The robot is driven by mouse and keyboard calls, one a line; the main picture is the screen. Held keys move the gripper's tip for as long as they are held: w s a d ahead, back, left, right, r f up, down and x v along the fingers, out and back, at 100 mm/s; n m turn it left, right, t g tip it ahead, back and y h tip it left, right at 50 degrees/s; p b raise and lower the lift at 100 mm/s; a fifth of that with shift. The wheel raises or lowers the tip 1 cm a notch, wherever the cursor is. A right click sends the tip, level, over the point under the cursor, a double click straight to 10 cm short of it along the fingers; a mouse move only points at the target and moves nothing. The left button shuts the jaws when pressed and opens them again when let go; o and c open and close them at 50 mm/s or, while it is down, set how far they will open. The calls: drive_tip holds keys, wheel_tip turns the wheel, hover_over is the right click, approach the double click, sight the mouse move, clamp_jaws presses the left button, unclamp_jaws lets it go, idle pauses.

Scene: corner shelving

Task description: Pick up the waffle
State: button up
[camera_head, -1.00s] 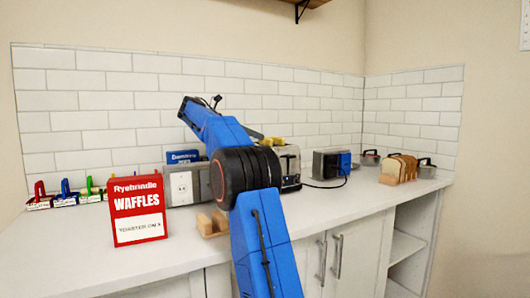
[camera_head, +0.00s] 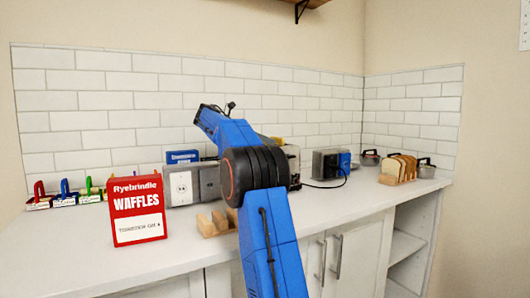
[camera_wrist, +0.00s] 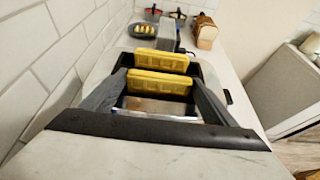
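Two yellow waffles stand upright, one behind the other, in the toaster in the wrist view: a nearer waffle (camera_wrist: 160,83) and a farther waffle (camera_wrist: 161,61). The toaster (camera_wrist: 225,82) has a dark rim around them. My gripper (camera_wrist: 158,80) is open, with one grey finger to the left and one to the right of the nearer waffle. Whether the fingers touch it I cannot tell. In the head view my blue arm hides the gripper and most of the toaster (camera_head: 293,160); only a little yellow shows beside the arm.
A red waffle box (camera_head: 138,209) stands at the counter's left front. A grey outlet box (camera_head: 182,187) and a wooden rack (camera_head: 214,222) are near my arm. A second appliance (camera_head: 328,163), a bread rack (camera_head: 399,168) and pots are to the right. White tiled wall behind.

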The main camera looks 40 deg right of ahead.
drive_tip(key=c, duration=0.3)
